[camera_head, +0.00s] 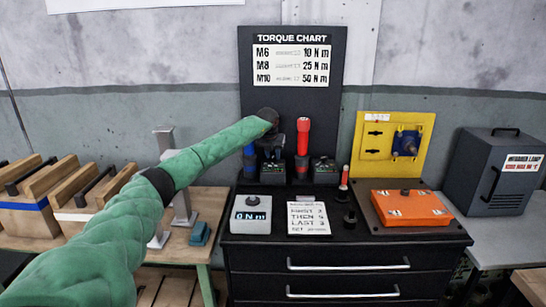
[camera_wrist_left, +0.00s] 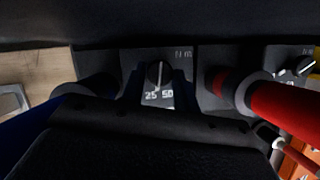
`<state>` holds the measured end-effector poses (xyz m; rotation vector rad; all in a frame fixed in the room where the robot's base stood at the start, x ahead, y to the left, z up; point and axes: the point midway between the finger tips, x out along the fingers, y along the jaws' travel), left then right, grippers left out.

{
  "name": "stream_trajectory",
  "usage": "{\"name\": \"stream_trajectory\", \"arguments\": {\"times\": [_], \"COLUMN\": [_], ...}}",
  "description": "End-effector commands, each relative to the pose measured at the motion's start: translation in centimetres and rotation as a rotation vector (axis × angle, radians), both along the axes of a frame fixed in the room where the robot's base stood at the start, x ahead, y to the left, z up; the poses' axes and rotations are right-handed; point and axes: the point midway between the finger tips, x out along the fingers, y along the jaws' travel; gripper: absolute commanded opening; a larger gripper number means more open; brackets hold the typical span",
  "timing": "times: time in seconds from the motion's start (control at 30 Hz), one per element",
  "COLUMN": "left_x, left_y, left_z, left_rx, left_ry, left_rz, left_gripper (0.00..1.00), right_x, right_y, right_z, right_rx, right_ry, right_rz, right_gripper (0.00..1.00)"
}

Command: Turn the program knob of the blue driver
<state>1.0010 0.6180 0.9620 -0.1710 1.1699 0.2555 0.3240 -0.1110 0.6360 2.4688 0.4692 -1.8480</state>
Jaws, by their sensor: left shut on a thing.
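The blue driver (camera_head: 249,161) stands upright in the black dock at the back of the cabinet. It also shows as a dark blue shape (camera_wrist_left: 28,122) at the lower left of the left wrist view. Its program knob (camera_wrist_left: 158,74) is round and black with a white pointer, set on a dark panel beside the driver. The pointer aims down, between the marks 25 and 50. My left gripper (camera_head: 272,146) reaches down over this panel, between the blue and red drivers, and is shut on the knob. Its fingertips are hard to make out. My right gripper is out of view.
A red driver (camera_head: 303,137) stands close to the right of my gripper, with its own knob panel (camera_head: 323,166). A torque chart (camera_head: 291,62) rises behind. A 0 N m display (camera_head: 251,215), a note card (camera_head: 308,217) and an orange box (camera_head: 411,208) sit in front.

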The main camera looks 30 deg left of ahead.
Motion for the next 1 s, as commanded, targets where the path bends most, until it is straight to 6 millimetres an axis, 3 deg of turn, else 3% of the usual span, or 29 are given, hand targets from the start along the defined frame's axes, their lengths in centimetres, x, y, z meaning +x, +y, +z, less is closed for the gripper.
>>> {"name": "stream_trajectory", "arguments": {"times": [0.67, 0.7, 0.8, 1.0], "left_x": [0.02, 0.02, 0.0, 0.0], "left_y": [0.12, 0.12, 0.12, 0.08], "left_z": [0.14, 0.14, 0.12, 0.07], "left_rx": [0.001, 0.001, 0.0, 0.0], "left_ry": [-0.002, -0.002, -0.001, -0.001], "left_rz": [-0.081, -0.081, -0.081, -0.081], "left_gripper": [0.08, 0.34, 0.52, 0.52], "right_x": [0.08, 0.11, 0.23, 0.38], "right_y": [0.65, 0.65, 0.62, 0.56], "right_z": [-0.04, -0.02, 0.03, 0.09], "right_rx": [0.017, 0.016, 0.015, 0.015], "right_ry": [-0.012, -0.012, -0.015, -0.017], "right_rz": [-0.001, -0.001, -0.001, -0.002], "right_gripper": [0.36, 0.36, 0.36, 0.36]}}
